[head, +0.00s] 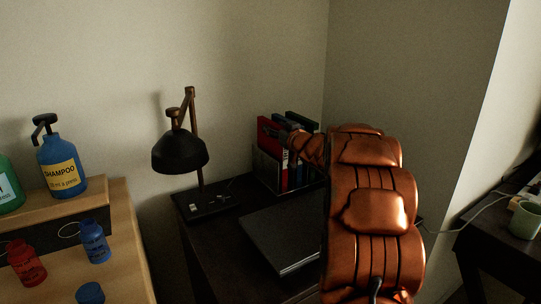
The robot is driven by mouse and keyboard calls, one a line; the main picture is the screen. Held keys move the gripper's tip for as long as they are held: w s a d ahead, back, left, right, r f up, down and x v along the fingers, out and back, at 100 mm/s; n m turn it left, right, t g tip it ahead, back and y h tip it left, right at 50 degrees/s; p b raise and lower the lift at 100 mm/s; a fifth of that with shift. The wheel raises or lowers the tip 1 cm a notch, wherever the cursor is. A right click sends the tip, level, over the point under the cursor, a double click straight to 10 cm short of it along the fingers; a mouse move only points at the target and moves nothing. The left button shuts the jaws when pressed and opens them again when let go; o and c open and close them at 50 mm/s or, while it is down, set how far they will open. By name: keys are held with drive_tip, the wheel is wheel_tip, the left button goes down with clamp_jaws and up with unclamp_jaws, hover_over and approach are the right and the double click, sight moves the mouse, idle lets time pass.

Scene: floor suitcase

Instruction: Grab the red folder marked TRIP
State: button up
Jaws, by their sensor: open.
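A red folder (268,138) stands upright at the left end of a file holder (264,173) at the back of the dark desk. No TRIP marking can be read on it from here. My gripper (270,131) is at the upper part of the red folder, in front of it or around its edge; I cannot tell which. My gripper is open. My orange arm reaches in from the lower right and hides part of the holder and the folders to the right.
Dark and blue folders (302,121) stand right of the red one. A black lamp (180,152) stands left of the holder. A closed laptop (283,236) lies in front. A wooden shelf (128,235) with bottles is at left. A green mug (525,219) is far right.

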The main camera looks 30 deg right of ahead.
clamp_jaws()
idle(0.3)
idle(0.4)
